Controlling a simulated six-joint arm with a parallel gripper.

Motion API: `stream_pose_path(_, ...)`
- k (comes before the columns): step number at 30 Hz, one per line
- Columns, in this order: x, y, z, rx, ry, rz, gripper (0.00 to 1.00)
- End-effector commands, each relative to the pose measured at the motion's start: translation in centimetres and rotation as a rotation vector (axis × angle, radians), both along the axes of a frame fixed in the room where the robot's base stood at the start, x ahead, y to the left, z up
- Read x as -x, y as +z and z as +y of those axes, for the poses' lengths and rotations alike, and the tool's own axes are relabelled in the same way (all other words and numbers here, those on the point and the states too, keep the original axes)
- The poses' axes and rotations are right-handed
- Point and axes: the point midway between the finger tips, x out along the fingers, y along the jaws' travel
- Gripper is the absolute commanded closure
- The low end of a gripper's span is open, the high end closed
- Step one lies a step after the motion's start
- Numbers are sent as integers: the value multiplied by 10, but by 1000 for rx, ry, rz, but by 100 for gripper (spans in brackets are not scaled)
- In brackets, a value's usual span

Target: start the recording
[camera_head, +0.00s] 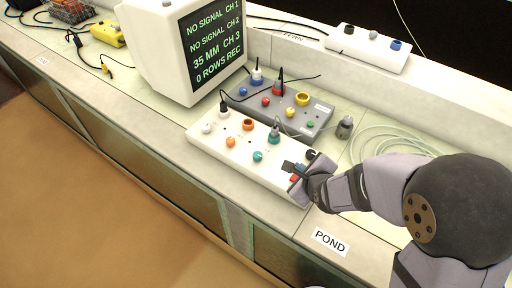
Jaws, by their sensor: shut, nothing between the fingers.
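The monitor (199,50) shows "NO SIGNAL CH 1", "NO SIGNAL CH 2", "35 MM CH 3" and "0 ROWS REC". In front of it a white box (205,140) carries white, orange and teal sockets, with cabled plugs in a white one and a teal one. At the box's right end are a black knob (311,154) and a small red part (294,179), partly covered by my gripper. My gripper (288,166) is shut and empty over that end, close to the red part; I cannot tell whether it touches.
A grey box (318,117) with coloured sockets and cables stands behind the white box. A grey plug (345,127) and coiled clear tubing (385,143) lie to the right. Another white box (370,53) sits on the rear ledge. A "POND" label (330,242) marks the front edge.

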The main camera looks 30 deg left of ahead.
Motion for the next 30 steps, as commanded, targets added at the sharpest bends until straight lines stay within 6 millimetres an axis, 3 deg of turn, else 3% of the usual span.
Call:
stream_pose_path(12,0,40,0,0,0,0,100)
stream_pose_path(30,0,42,0,0,0,0,100)
